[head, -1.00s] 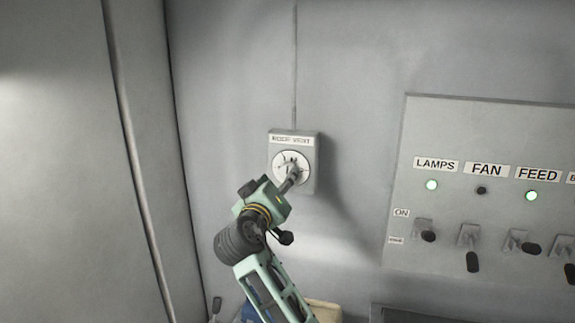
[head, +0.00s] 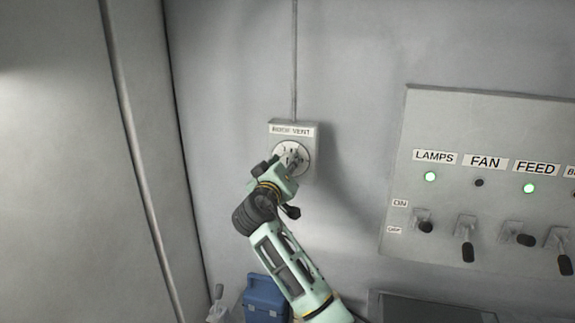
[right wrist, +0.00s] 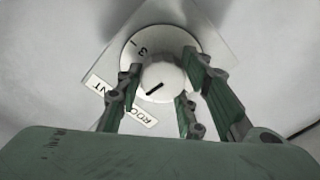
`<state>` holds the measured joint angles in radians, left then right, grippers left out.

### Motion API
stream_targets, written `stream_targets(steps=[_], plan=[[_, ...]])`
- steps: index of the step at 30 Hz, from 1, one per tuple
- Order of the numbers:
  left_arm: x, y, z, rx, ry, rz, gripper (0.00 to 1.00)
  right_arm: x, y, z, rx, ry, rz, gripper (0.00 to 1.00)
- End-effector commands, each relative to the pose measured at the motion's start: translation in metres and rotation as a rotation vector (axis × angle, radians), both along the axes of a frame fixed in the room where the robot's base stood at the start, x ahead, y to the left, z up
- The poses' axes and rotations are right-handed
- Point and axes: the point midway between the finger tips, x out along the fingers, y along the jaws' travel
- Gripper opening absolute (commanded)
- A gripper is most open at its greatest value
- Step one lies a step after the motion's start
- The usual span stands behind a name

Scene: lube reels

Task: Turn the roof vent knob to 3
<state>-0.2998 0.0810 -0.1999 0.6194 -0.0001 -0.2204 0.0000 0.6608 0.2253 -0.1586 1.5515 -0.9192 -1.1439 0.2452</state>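The roof vent dial (head: 303,150) is a pale disc on a small grey wall box under a label reading "ROOF VENT". In the right wrist view its round white knob (right wrist: 168,74) has a dark line toward the lower left. A "3" (right wrist: 143,50) shows above and left of the knob, not in line with that mark. My right gripper (head: 293,163) is at the dial and covers part of it. In the right wrist view its fingers (right wrist: 161,84) stand on both sides of the knob; whether they touch it is unclear. My left gripper is out of view.
A switch panel (head: 400,165) with LAMPS, FAN and FEED labels and several levers is at the right. The lamps and feed lights are green. A vertical pipe (head: 130,130) runs at the left.

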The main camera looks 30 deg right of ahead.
Motion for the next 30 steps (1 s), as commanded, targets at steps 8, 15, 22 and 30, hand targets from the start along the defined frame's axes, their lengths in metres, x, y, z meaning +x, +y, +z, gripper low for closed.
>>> stream_targets(steps=[8, 15, 22, 30], plan=[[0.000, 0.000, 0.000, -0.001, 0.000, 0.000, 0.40, 0.000, 0.000, 0.001, -0.001, -0.002, -0.002, 0.08], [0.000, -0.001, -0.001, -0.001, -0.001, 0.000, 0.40, -0.001, 0.000, 0.002, 0.001, -0.006, -0.001, 0.08], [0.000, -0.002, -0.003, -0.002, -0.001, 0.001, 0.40, 0.000, 0.000, 0.002, 0.005, -0.013, -0.001, 0.08], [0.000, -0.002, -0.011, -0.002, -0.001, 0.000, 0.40, -0.001, 0.000, 0.001, 0.024, -0.036, -0.001, 0.08]])
